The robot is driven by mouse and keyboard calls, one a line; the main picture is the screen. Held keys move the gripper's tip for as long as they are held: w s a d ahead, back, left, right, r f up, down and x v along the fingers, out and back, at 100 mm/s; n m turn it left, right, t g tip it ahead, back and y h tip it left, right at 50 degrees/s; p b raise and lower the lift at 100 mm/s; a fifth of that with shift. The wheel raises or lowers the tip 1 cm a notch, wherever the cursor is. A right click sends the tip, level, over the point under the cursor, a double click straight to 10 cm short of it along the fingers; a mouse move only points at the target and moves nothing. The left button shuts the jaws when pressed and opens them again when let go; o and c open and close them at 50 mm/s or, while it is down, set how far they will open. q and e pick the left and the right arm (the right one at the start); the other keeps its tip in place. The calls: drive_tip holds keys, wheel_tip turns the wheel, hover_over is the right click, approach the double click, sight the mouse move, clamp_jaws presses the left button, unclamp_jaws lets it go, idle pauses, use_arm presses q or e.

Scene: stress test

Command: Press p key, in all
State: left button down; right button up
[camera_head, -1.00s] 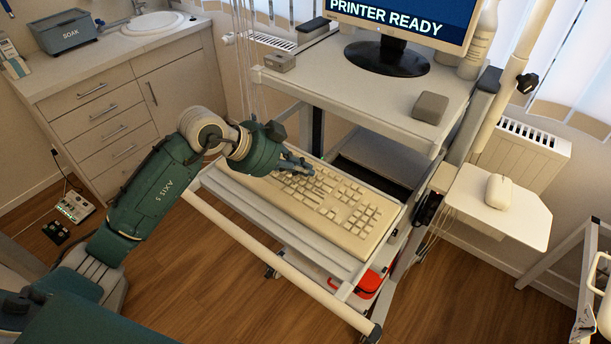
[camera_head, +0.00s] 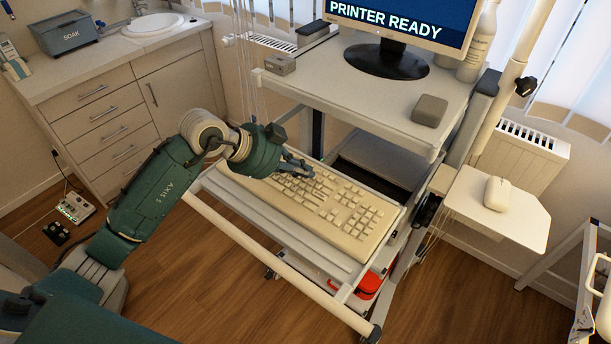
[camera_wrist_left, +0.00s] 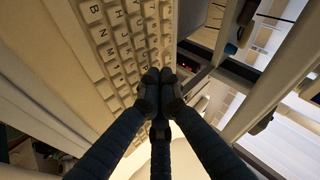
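The cream keyboard (camera_head: 350,232) lies on the pull-out tray of the cart. My left gripper (camera_head: 308,170) comes in from the left, with its fingers over the far-side keys of the keyboard. In the left wrist view, its dark fingertips (camera_wrist_left: 159,82) are drawn together with nothing seen between them, right over the keys of the keyboard (camera_wrist_left: 112,45). Letters such as B, N, M, H and J can be read near them. I cannot tell whether the fingertips touch a key. My right gripper is not in view.
A monitor (camera_head: 452,38) reading PRINTER READY stands on the shelf (camera_head: 350,95) above the keyboard. A grey block (camera_head: 430,110) sits near the shelf's edge. A mouse (camera_head: 497,193) rests on a side tray (camera_head: 520,215). The cart's front bar (camera_head: 270,258) runs before the keyboard.

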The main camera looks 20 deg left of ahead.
sight(303, 182)
use_arm(q)
drive_tip(key=shift+r, duration=0.35)
drive_tip(key=shift+r+p, duration=0.15)
drive_tip(key=shift+p, duration=0.15)
wheel_tip(303, 182, up, 5)
drive_tip(key=p, duration=0.4)
drive_tip(key=shift+f, duration=0.2)
idle(0.4)
